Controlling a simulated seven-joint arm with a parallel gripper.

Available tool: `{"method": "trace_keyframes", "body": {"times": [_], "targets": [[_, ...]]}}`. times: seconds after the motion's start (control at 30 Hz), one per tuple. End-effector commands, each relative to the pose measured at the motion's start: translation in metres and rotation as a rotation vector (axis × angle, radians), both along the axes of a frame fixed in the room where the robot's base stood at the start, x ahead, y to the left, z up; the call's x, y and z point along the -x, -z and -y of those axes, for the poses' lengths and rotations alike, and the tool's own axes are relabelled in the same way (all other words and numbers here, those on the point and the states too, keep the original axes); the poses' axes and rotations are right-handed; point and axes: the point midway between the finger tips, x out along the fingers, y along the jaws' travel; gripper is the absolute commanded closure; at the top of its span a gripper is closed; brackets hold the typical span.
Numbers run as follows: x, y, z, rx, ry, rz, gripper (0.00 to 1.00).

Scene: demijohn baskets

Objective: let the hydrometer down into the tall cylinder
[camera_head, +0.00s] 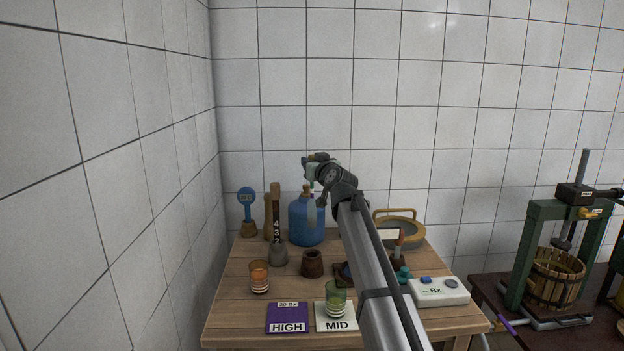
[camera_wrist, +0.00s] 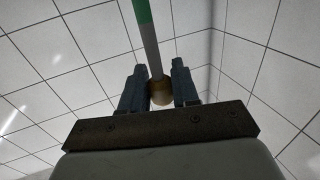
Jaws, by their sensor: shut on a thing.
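My gripper (camera_head: 312,170) is high over the back of the table, above and in front of a blue demijohn (camera_head: 301,222). In the wrist view my gripper (camera_wrist: 160,90) has its two dark fingers shut on the hydrometer (camera_wrist: 148,40). It is a thin pale stem with a green band, and a brownish rounded part shows between the fingers. I cannot make out the tall cylinder for certain; my arm covers part of the table.
The wooden table (camera_head: 235,320) bears an orange-filled cup (camera_head: 259,277), a green cup (camera_head: 335,299) on the MID card, a purple HIGH card (camera_head: 287,322), a brown pot (camera_head: 312,264) and a white Bx meter (camera_head: 438,292). A green press (camera_head: 526,250) stands at the right.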

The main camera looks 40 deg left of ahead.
Motion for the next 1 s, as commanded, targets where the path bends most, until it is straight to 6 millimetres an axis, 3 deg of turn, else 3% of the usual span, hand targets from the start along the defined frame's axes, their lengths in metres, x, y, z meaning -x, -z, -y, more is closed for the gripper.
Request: {"method": "trace_keyframes", "body": {"times": [0.37,0.6,0.8,1.0], "targets": [[-0.021,-0.025,0.015,-0.003,-0.066,-0.001,1.0],[-0.05,-0.064,0.054,-0.002,-0.263,0.003,1.0],[-0.057,-0.099,0.087,-0.002,-0.422,0.002,1.0],[-0.074,-0.113,0.113,-0.001,-0.481,0.003,1.0]]}}
